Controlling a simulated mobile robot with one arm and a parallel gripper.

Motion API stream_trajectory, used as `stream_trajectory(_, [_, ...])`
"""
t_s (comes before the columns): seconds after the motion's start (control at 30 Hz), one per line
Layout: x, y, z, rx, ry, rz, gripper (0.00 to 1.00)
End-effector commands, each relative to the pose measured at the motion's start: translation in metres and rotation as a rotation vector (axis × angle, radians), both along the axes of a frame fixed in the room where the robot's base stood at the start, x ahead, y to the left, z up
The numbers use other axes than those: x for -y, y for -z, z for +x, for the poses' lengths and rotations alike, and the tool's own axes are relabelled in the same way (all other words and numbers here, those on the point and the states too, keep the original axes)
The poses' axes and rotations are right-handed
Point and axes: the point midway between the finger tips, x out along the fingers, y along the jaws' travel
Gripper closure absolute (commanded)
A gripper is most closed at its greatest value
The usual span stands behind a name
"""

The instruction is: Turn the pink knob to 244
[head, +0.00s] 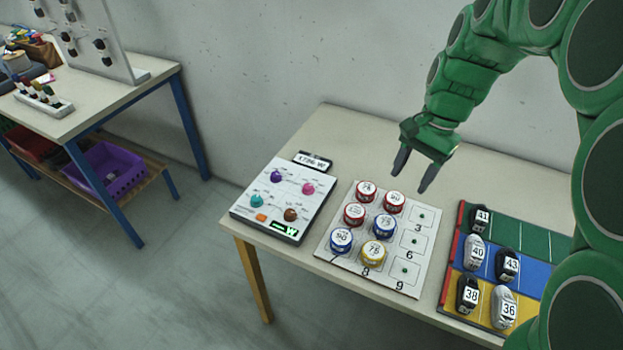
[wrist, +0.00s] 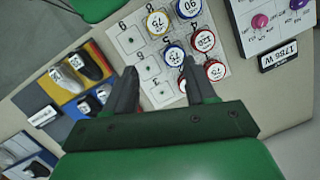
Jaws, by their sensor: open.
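The pink knob (head: 308,188) sits at the upper right of a white control panel on the table. The panel (head: 262,193) also has a purple, a teal and a brown knob. The pink knob also shows at the top right of the wrist view (wrist: 260,21). The number it points at is too small to read. My gripper (head: 413,176) is open and empty above the table, to the right of the panel and over the far side of the numbered board. In the wrist view its two fingers (wrist: 165,86) stand apart with nothing between them but the board below.
A display (head: 313,161) stands behind the panel. The white numbered board (head: 384,273) holds several red, blue and yellow round tins. A coloured mat (head: 537,241) with numbered shoes lies farther right. Another table (head: 125,95) with a purple crate (head: 108,168) beneath stands at left.

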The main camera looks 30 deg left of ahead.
Motion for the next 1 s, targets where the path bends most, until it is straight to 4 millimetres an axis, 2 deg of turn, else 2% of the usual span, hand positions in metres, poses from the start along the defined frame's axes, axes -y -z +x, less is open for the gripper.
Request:
stream_trajectory(0.4, [-0.087,0.038,0.052,-0.051,0.075,0.009,0.45])
stream_trajectory(0.8, [-0.174,0.084,0.082,-0.102,0.147,0.013,0.45])
stream_trajectory(1.0, [-0.215,0.109,0.089,-0.129,0.178,0.013,0.45])
